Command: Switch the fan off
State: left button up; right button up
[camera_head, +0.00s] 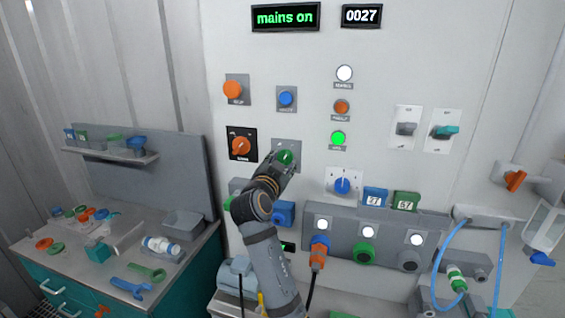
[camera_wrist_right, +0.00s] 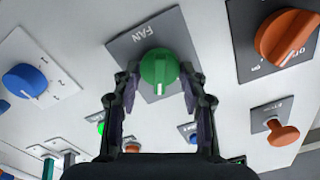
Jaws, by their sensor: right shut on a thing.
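The fan switch is a green rotary knob (camera_head: 286,156) on a grey plate on the white panel. In the right wrist view the knob (camera_wrist_right: 159,68) shows its plate lettered FAN, seen upside down, and a pale mark on the knob. My right gripper (camera_head: 279,163) is at the knob. In the wrist view its two fingers (camera_wrist_right: 160,84) stand on either side of the knob, shut on it. The gripper partly hides the knob and plate in the head view. My left gripper is not in view.
An orange rotary knob (camera_head: 241,146) sits close left of the fan knob, and a blue knob (camera_head: 342,185) lower right. Sockets with plugs and cables line the panel's lower part. A workbench (camera_head: 190,250) with loose parts stands left. The display (camera_head: 286,17) reads "mains on".

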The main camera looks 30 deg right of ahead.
jog(key=shift+n, duration=1)
jog(key=n, duration=0.2)
jog(key=shift+n, duration=0.4)
jog(key=n, duration=0.3)
jog(key=shift+p, duration=0.35)
jog(key=shift+n+p, duration=0.5)
jog(key=shift+n, duration=1.2)
jog(key=o, duration=1.2)
jog(key=shift+w+d, duration=0.1)
jog(key=shift+d, duration=0.05)
jog(key=shift+c, duration=0.2)
